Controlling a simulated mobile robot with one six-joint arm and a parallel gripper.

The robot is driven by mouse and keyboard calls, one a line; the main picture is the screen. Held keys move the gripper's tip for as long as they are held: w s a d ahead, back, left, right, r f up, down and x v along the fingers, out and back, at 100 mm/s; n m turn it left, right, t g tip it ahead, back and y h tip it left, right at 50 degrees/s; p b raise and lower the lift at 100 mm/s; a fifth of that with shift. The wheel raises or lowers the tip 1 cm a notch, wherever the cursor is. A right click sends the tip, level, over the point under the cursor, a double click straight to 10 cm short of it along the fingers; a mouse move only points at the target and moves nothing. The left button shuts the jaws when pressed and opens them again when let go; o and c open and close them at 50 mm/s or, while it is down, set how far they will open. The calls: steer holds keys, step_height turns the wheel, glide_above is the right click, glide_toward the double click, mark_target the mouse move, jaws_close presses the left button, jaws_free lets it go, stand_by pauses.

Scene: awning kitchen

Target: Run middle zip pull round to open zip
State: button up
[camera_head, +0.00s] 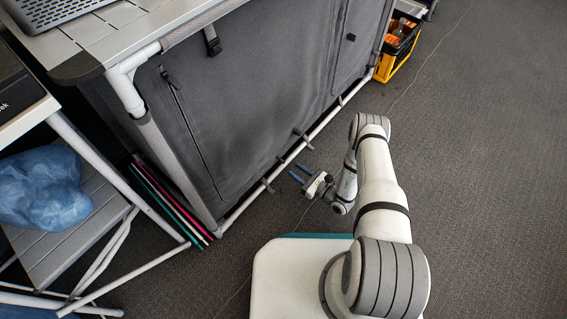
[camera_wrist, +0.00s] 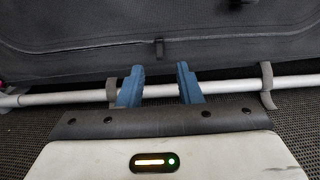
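The dark grey fabric cabinet front (camera_head: 255,110) has zip seams. In the wrist view, a small dark tab, which looks like a zip pull (camera_wrist: 159,47), hangs from a horizontal seam low on the fabric. My gripper (camera_head: 300,173) is near the floor in front of the cabinet's lower edge. Its blue fingers, also in the wrist view (camera_wrist: 160,78), are apart with nothing between them. The tab appears beyond the fingertips, centred between them and not touched. Another pull (camera_head: 351,37) shows on the right panel and one (camera_head: 165,73) at the upper left.
A white bottom rail (camera_head: 300,150) with grey straps (camera_wrist: 267,85) runs along the cabinet's foot, close to my fingers. A yellow-black crate (camera_head: 398,50) stands at the far end. A side table with a blue bag (camera_head: 42,187) is at left. Carpet at right is mostly clear.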

mark_target(283, 161)
steer(key=b+x, duration=0.2)
steer(key=x, duration=0.5)
steer(key=shift+w+a+b, duration=0.2)
steer(key=shift+a+b, duration=0.05)
steer(key=shift+b, duration=0.05)
steer(key=shift+c, duration=0.3)
jaws_close()
steer(key=shift+s, duration=0.1)
steer(key=shift+d, duration=0.15)
